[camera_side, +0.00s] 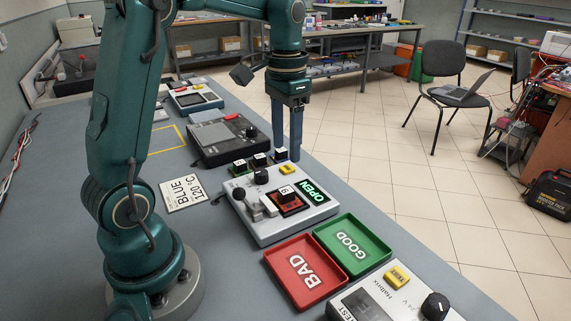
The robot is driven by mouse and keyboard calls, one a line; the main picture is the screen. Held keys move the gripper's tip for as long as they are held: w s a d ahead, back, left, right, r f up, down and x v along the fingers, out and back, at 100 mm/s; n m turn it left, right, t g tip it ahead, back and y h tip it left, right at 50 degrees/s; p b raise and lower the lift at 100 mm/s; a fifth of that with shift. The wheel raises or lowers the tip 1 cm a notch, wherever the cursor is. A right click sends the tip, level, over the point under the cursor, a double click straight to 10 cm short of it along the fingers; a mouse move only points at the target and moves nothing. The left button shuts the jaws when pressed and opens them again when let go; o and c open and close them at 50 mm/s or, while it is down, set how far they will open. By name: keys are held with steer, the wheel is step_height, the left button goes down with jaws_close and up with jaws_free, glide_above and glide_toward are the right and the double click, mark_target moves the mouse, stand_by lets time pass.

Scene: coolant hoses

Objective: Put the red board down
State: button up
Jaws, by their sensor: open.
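A small red board (291,209), with a dark part and a pale marking on top, lies in the white device (266,227) whose green display reads OPEN. My gripper (288,154) points down with its two blue fingers apart, behind the device in this view. It stands by the right end of a row of small green boards (240,169) with dark blocks on them. No red board shows between the fingers. Whether the fingers touch the nearest small board cannot be told.
A red tray marked BAD (278,267) and a green tray marked GOOD (378,261) lie in front of the device. A grey device (215,153) stands behind the small boards. A BLUE 120°C card (183,209) lies left. Another tester (375,285) stands at the front right.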

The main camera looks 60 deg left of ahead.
steer(key=s+d+t, duration=0.5)
steer(key=s+d, duration=0.5)
steer(key=s, duration=0.2)
steer(key=shift+r+t, duration=0.3)
steer(key=shift+r, duration=0.1)
steer(key=shift+a, duration=0.1)
steer(key=shift+c, duration=0.3)
